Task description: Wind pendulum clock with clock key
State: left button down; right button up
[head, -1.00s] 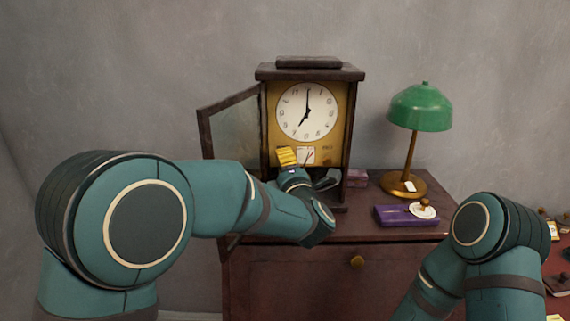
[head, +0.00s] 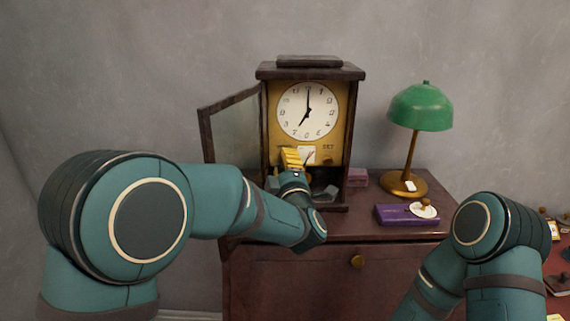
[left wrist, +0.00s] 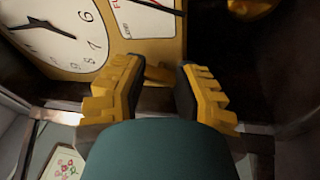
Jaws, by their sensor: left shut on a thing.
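The pendulum clock (head: 307,72) stands on the cabinet with its glass door (head: 232,125) swung open to the left. Its white dial (head: 308,110) also shows in the left wrist view (left wrist: 58,38). My left gripper (head: 292,159) is at the lower left of the brass front plate, below the dial. In the left wrist view its yellow fingers (left wrist: 160,88) are on either side of a small brass piece, seemingly the clock key (left wrist: 158,74). Most of it is hidden, and I cannot tell whether it sits in the clock. My right gripper is out of view.
A green lamp (head: 421,108) stands right of the clock. A purple box (head: 401,215) with a white, brass-knobbed item (head: 424,211) lies on the cabinet top (head: 375,232). A small pinkish box (head: 357,178) is beside the clock. A reddish surface with small items is far right.

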pick_arm(q)
jog(key=shift+d+r, duration=0.1)
jog(key=shift+r, duration=0.1)
jog(key=c, duration=0.9)
grip_release()
jog(key=shift+o, duration=0.2)
jog(key=shift+f, duration=0.1)
jog(key=v, duration=1.2)
jog(key=shift+f, duration=0.1)
